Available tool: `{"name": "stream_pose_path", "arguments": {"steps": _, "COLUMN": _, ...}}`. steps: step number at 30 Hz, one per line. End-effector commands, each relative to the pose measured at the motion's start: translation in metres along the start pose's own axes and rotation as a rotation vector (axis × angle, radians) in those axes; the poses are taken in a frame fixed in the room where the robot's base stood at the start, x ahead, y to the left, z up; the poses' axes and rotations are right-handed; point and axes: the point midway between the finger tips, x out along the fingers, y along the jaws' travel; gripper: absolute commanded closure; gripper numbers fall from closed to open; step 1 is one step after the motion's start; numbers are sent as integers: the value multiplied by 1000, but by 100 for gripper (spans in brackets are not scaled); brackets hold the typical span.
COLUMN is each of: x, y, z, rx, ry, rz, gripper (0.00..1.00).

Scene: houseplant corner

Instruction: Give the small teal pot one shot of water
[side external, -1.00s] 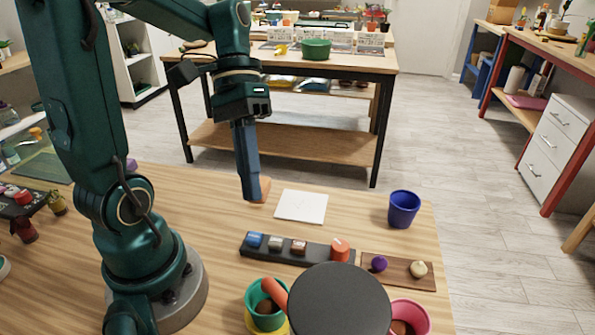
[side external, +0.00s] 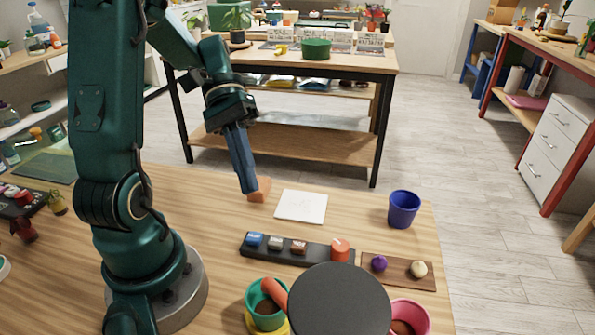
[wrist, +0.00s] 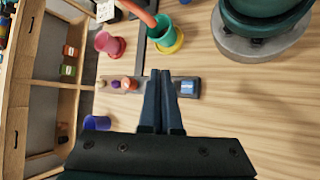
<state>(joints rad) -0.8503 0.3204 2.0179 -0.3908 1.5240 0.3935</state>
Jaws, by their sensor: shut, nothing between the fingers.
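The small teal pot (side external: 256,308) holds brown soil and stands on a yellow saucer (side external: 250,324) at the front of the table. It also shows in the wrist view (wrist: 158,35). An orange spout (side external: 274,291) reaches over its rim from beside a dark round disc (side external: 340,305), which hides part of the area. A black strip (side external: 282,257) carries blue, grey and brown buttons and an orange knob (side external: 340,248). My gripper (side external: 248,191) is shut and empty, tilted, behind the strip. In the wrist view its fingers cover the strip's middle.
A pink pot (side external: 414,315) stands right of the disc. A blue pot (side external: 404,209) stands at the right edge. A brown tray (side external: 400,267) holds purple and cream balls.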

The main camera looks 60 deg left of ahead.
Motion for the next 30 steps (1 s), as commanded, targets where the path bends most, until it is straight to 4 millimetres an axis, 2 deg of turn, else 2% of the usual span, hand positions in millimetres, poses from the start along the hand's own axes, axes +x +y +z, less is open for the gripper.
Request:
{"name": "stream_pose_path", "arguments": {"steps": 18, "x": 52, "y": -37, "z": -37, "rx": -1, "ry": -4, "rz": 1, "gripper": 100}}
{"name": "stream_pose_path", "arguments": {"steps": 30, "x": 58, "y": -42, "z": -41, "rx": 1, "ry": -1, "rz": -1, "gripper": 100}}
